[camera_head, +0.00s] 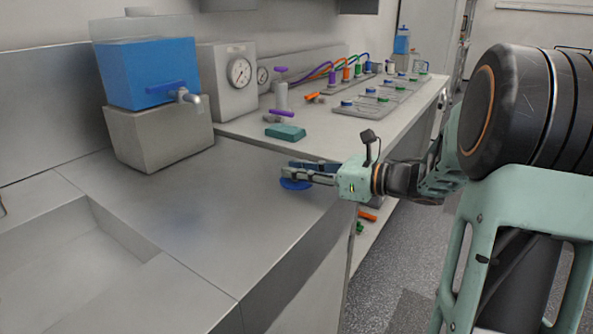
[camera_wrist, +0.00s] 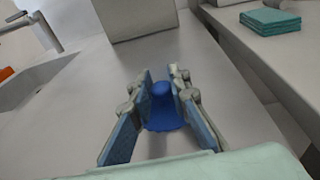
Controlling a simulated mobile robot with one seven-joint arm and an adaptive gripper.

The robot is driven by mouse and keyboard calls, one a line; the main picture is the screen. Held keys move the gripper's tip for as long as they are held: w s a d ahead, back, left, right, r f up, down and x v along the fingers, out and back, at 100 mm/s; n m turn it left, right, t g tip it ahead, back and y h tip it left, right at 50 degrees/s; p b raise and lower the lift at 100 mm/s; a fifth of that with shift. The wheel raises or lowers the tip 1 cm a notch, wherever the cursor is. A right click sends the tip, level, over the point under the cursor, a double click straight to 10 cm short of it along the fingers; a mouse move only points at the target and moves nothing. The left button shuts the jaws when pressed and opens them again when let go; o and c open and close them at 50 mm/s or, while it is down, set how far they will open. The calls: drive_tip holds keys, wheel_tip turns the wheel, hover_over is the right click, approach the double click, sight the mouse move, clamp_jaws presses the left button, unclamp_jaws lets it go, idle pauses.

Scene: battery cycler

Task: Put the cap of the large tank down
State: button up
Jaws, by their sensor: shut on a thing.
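The blue round cap (camera_head: 294,184) with a raised knob is at my gripper (camera_head: 290,172) in the head view. In the wrist view the cap (camera_wrist: 164,112) sits between the two fingers of my gripper (camera_wrist: 165,82), which are shut on its knob. The cap is low over the grey counter (camera_head: 225,235), near its right edge. I cannot tell whether its underside touches the counter. The large tank (camera_head: 152,72), with blue liquid and a tap, stands on a grey block at the back left.
A sink basin (camera_head: 75,250) lies at the front left. A folded green cloth (camera_head: 285,132) rests on the bench behind, which also bears gauges, valves and trays. The counter between the sink and the cap is clear.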

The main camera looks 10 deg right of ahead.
drive_tip(key=o, duration=0.8)
drive_tip(key=shift+r+p, duration=0.15)
drive_tip(key=shift+p, duration=0.2)
drive_tip(key=p+v, duration=0.1)
drive_tip(key=v, duration=1.1)
drive_tip(key=shift+w+r, duration=0.1)
